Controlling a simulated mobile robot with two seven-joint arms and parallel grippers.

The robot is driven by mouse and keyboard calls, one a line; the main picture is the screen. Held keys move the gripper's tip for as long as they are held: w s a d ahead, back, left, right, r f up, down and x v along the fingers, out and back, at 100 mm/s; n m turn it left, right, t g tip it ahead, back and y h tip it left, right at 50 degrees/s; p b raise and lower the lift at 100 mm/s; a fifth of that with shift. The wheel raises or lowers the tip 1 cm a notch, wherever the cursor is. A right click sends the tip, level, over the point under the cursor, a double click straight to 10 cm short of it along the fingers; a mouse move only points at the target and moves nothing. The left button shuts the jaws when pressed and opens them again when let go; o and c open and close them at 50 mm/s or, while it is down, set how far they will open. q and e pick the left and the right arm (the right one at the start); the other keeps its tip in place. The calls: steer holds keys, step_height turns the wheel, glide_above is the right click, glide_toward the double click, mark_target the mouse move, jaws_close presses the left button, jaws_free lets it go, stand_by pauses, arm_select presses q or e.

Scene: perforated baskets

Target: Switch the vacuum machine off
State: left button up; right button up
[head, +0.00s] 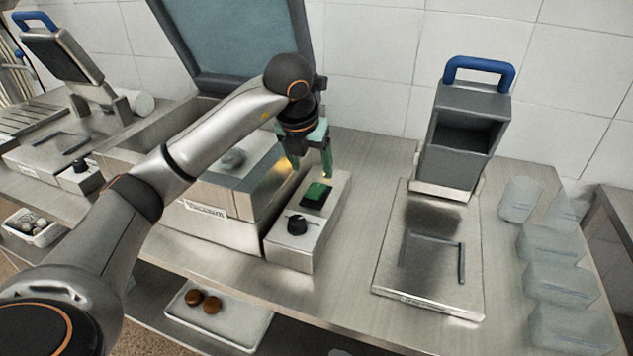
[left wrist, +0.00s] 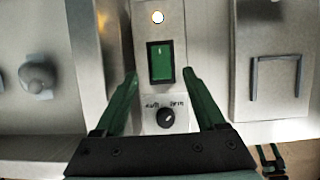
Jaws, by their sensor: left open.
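The vacuum machine (head: 207,228) stands on the steel counter with its tinted lid (head: 245,45) raised. Its control box (head: 285,253) is at its right side, with a green rocker switch (head: 317,193) and a black knob (head: 297,226). My left gripper (head: 311,168) is open and empty, pointing down just above the switch. In the left wrist view the green switch (left wrist: 161,62) appears between the two fingers, with the knob (left wrist: 166,118) below it. Contact with the switch cannot be told. A small dark and green piece at the lower right, perhaps my right gripper (left wrist: 272,158), is partly cut off.
A device with a blue handle (head: 478,70) and a steel plate (head: 430,275) stand to the right. Clear containers (head: 560,285) line the right edge. A similar device (head: 60,55) is at the left. A tray (head: 235,325) with two brown items lies below the counter.

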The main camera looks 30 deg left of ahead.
mark_target(318, 187)
arm_select(q)
steer(key=x, duration=0.7)
steer(key=shift+w, duration=0.1)
jaws_close()
stand_by(0.4)
